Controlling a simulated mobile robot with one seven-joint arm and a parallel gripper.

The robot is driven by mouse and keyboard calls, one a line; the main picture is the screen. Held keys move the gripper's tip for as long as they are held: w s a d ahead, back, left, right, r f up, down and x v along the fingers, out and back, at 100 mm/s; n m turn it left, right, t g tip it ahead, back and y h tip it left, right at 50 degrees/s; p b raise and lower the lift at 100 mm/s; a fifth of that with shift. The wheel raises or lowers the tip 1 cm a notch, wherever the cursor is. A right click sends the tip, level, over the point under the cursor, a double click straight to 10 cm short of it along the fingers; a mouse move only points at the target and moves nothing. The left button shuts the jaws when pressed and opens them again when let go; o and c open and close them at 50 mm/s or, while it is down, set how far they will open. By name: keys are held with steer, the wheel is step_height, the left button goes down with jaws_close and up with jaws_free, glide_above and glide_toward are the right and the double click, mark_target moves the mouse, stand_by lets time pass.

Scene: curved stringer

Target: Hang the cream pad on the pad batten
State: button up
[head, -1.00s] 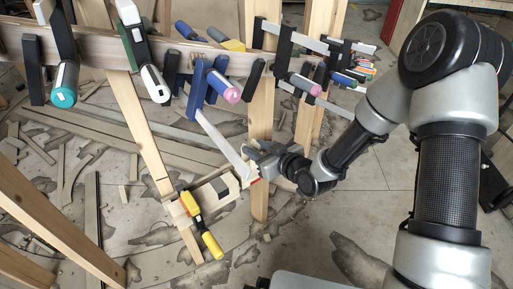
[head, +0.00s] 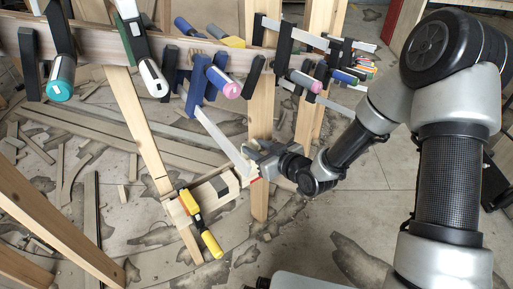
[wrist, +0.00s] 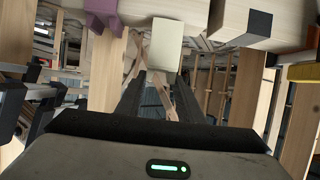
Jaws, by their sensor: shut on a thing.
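The cream pad (wrist: 166,46) shows in the wrist view as a small pale block between the tips of my fingers. My gripper (wrist: 163,85) is shut on it. In the head view my gripper (head: 262,160) is beside the right end of a short wooden batten (head: 206,194), which I take for the pad batten. A dark block (head: 223,184) sits on this batten, and a dark patch (wrist: 259,22) shows on pale wood in the wrist view. In the head view the pad is mostly hidden by my gripper.
A yellow-handled clamp (head: 196,213) grips the short batten. A long beam (head: 100,46) above carries several bar clamps; a blue one (head: 205,80) reaches its bar down close to my gripper. Wooden posts (head: 262,120) stand nearby. The floor at the lower middle is fairly clear.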

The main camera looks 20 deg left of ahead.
steer(key=shift+f+b, duration=1.3)
steer(key=shift+f, duration=0.05)
steer(key=shift+f, duration=0.15)
steer(key=shift+f+b, duration=1.25)
steer(key=shift+f, duration=0.1)
steer(key=shift+f+b, duration=0.45)
steer(key=shift+b, duration=0.05)
steer(key=o, duration=1.1)
steer(key=shift+o, duration=0.2)
